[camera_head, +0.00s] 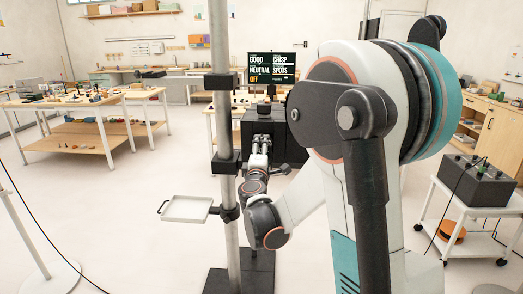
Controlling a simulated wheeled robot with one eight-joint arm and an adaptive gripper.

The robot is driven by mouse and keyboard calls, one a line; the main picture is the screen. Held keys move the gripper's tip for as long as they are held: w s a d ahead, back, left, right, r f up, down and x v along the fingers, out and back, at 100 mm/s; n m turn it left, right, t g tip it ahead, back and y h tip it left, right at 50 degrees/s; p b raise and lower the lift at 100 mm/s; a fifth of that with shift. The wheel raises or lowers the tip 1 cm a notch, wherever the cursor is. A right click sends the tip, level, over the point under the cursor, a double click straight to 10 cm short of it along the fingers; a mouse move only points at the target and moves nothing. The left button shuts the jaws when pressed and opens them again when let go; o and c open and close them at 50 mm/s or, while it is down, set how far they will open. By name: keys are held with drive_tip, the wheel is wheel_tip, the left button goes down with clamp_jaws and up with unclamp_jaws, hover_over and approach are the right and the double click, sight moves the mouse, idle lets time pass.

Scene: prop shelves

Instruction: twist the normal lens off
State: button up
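My gripper (260,144) is at the end of my arm, in front of a black box-shaped device (268,121) near the middle of the picture. Its fingers point at the front of the device and overlap it in this view. I cannot make out a lens; the gripper covers that part of the device. Whether the fingers touch anything, and whether they are open or shut, is too small to tell.
A grey upright pole (222,95) with black clamps stands just left of the gripper. A small white tray (187,208) is fixed to it. Behind the device, a screen (272,68) reads GOOD, CRISP, NEUTRAL, SPOTS, OFF. A trolley (476,225) stands right; open floor lies left.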

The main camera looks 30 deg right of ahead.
drive_tip(key=c, duration=1.1)
drive_tip(key=shift+d+r+n+y+p, duration=0.15)
drive_tip(key=shift+n+p, duration=0.1)
drive_tip(key=shift+n, duration=0.5)
drive_tip(key=shift+a+r+n+y+p, duration=0.15)
drive_tip(key=shift+n+p, duration=0.1)
drive_tip(key=shift+n, duration=0.5)
drive_tip(key=shift+c, duration=0.2)
drive_tip(key=shift+d, duration=0.1)
